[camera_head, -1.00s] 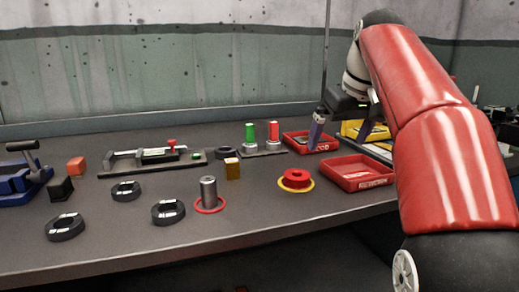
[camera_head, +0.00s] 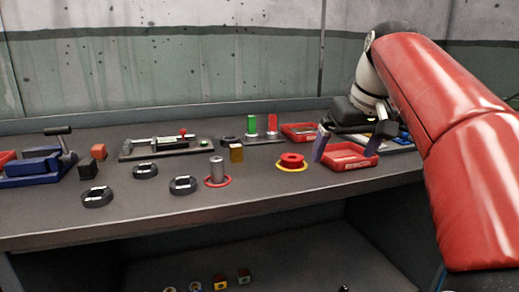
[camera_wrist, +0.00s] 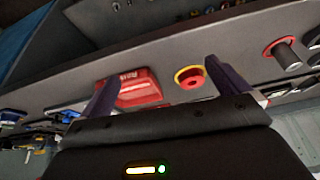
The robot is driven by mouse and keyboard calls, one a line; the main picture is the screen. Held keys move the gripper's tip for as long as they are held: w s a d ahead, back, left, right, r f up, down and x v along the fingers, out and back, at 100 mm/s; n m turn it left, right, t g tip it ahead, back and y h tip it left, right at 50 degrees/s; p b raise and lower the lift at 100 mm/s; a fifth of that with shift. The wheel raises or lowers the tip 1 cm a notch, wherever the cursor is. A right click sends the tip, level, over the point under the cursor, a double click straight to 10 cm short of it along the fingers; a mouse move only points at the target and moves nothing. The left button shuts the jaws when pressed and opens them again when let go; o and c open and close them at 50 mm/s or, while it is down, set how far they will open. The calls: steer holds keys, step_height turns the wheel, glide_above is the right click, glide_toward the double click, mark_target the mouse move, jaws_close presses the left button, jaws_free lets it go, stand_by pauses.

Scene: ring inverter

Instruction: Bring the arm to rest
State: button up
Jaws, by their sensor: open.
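My gripper (camera_head: 345,146) is open and empty at the right end of the bench (camera_head: 130,222). In the head view it hangs over the front red tray (camera_head: 354,164) and hides part of it. In the wrist view the two purple fingers of my gripper (camera_wrist: 170,90) stand wide apart, with that red tray (camera_wrist: 138,87) beside the left finger.
Several dark rings (camera_head: 183,185) lie to the left. A green post (camera_head: 251,124) and a red post (camera_head: 272,124) stand behind. A second red tray (camera_head: 299,131) lies at the back right.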

steer(key=s+a+f+m+t+h, duration=0.1)
steer(key=s+f+m, duration=0.1)
steer(key=s+f, duration=2)
step_height(320, 180, down, 3)
steer(key=shift+a+r+m, duration=0.2)
steer(key=shift+a+m, duration=0.15)
steer(key=shift+m, duration=0.05)
